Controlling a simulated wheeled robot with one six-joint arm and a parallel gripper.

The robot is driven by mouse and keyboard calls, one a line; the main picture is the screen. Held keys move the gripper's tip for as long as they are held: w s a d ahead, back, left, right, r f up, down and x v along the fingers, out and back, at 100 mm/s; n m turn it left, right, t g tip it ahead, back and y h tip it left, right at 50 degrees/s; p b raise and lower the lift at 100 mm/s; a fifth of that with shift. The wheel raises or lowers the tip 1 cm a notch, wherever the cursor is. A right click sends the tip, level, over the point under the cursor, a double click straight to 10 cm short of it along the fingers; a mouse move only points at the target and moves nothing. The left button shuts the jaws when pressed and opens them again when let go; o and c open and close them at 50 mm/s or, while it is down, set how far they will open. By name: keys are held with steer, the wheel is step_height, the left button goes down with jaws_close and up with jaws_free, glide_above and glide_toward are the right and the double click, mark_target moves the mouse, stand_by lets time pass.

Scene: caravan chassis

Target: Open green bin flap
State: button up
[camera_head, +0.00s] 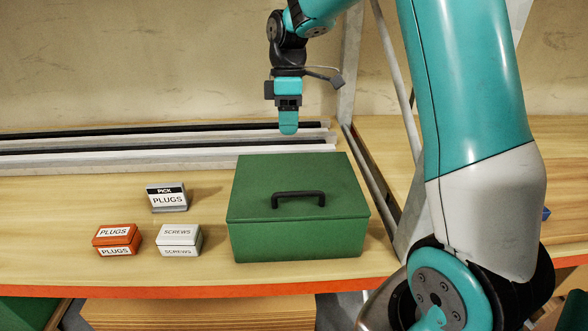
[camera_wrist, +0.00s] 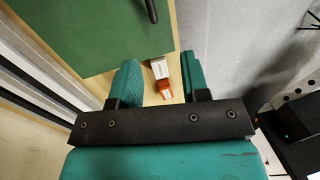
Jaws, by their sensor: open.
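In the wrist view the flap (camera_wrist: 100,30) fills the upper left, and part of the handle (camera_wrist: 152,10) shows at the top edge. My gripper (camera_head: 288,128) hangs above and behind the bin's back edge, apart from the handle. In the wrist view its two teal fingers (camera_wrist: 160,80) are spread with nothing held between them.
Long rails (camera_head: 160,145) lie along the back. A slanted metal frame post (camera_head: 350,80) rises right of the bin.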

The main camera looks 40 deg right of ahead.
steer(key=f+p, duration=0.1)
steer(key=f, duration=0.4)
steer(key=s+f+p, duration=0.1)
steer(key=f, duration=0.5)
steer(key=f+p, duration=0.1)
steer(key=f, duration=0.5)
steer(key=shift+s+d+p, duration=0.3)
steer(key=shift+s+p, duration=0.05)
steer(key=shift+s, duration=0.05)
jaws_close()
